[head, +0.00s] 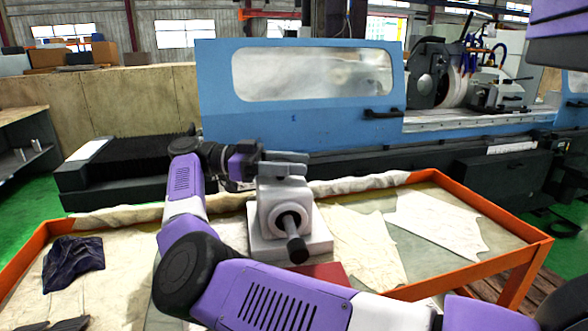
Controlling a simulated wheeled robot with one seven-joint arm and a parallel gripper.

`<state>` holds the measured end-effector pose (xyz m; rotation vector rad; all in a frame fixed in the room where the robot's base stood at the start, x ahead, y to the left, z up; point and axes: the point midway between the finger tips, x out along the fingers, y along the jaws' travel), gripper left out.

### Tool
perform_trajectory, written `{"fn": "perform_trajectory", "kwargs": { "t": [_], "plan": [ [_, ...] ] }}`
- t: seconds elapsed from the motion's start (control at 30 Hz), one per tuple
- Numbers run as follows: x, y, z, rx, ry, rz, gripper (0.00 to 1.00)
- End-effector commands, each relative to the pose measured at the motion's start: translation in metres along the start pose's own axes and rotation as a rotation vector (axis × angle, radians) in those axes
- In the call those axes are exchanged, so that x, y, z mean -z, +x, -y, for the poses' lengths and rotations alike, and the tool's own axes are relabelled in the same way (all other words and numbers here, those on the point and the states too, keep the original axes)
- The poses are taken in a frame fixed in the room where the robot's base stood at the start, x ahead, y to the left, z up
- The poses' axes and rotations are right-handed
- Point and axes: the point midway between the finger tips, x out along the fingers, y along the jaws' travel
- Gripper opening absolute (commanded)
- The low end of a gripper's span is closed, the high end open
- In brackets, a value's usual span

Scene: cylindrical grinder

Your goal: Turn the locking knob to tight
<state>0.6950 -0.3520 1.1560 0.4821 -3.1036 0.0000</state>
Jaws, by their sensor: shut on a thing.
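A grey block-shaped fixture (268,197) stands on a pale base plate on the table, with a dark round bore in its front face. A black handle-like rod (296,246) sticks out of that bore toward me. My gripper (290,163) reaches in from the left and lies across the top of the fixture. Its two grey fingers are closed on a part there, which appears to be the locking knob. The fingers hide most of that part, so I cannot tell how far it is turned.
The orange-framed table (478,270) carries pale cloths (438,222), a dark blue cloth (74,264) at left and a red flat piece (322,272) before the fixture. The blue grinder (300,115) stands close behind. The table's right part is mostly clear.

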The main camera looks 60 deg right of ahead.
Motion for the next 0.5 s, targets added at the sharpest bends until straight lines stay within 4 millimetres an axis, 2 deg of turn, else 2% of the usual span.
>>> {"fn": "perform_trajectory", "kwargs": {
  "t": [0.27, 0.3, 0.4, 0.5],
  "plan": [
    [-0.0003, 0.0014, -0.0002, -0.006, -0.001, 0.001, 0.00],
    [-0.0003, 0.0015, -0.0002, -0.006, -0.001, 0.001, 0.42],
    [-0.0003, 0.0014, -0.0001, -0.005, -0.001, 0.001, 0.62],
    [-0.0002, 0.0011, -0.0001, -0.004, -0.001, 0.000, 0.62]
  ]
}}
